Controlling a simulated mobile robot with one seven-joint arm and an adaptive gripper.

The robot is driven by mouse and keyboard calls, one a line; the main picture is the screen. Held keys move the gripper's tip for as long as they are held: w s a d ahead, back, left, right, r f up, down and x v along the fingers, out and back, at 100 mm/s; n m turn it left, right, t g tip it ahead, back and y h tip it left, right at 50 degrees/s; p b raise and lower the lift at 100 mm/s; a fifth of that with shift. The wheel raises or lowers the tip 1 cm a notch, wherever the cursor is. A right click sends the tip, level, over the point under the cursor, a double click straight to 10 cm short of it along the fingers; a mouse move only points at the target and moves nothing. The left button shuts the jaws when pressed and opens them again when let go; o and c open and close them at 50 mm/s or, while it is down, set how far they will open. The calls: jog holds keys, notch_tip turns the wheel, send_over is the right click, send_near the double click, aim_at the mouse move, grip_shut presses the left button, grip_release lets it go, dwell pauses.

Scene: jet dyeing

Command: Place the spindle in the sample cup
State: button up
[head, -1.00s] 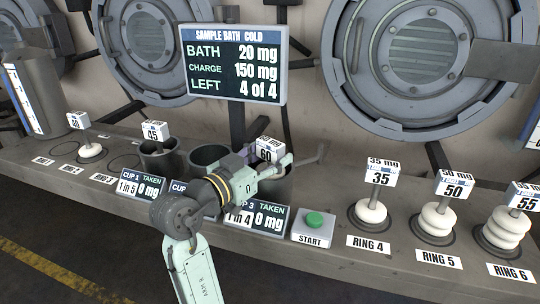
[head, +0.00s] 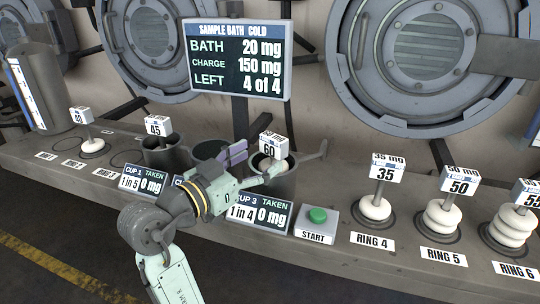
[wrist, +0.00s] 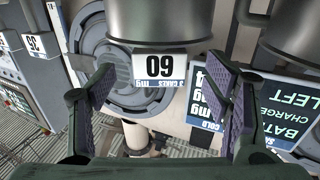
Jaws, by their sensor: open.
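The spindle with the 60 block (head: 273,147) stands upright in the cup behind the CUP 3 sign. This grey cup (head: 279,187) shows a white disc at its mouth, while the lower part of the spindle is hidden inside. My gripper (head: 257,165) is open and empty at the near left of that block, with one purple-padded finger raised behind. In the wrist view, the 60 block (wrist: 160,67) appears upside down beyond the gap between my spread fingers (wrist: 160,95). A spindle marked 45 (head: 157,126) stands in the CUP 1 cup (head: 165,160). The middle cup (head: 210,150) is partly hidden by my gripper.
Spindles marked 35 (head: 386,174), 50 (head: 459,181) and 55 (head: 526,192) stand on rings at the right. The 40 spindle (head: 82,116) stands at the left. A green START button (head: 317,215) sits beside CUP 3. The display (head: 237,60) reads 4 of 4 left.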

jog(key=v, duration=0.6)
jog(key=shift+s+b, duration=0.2)
jog(key=shift+b, duration=0.2)
jog(key=shift+a, duration=0.1)
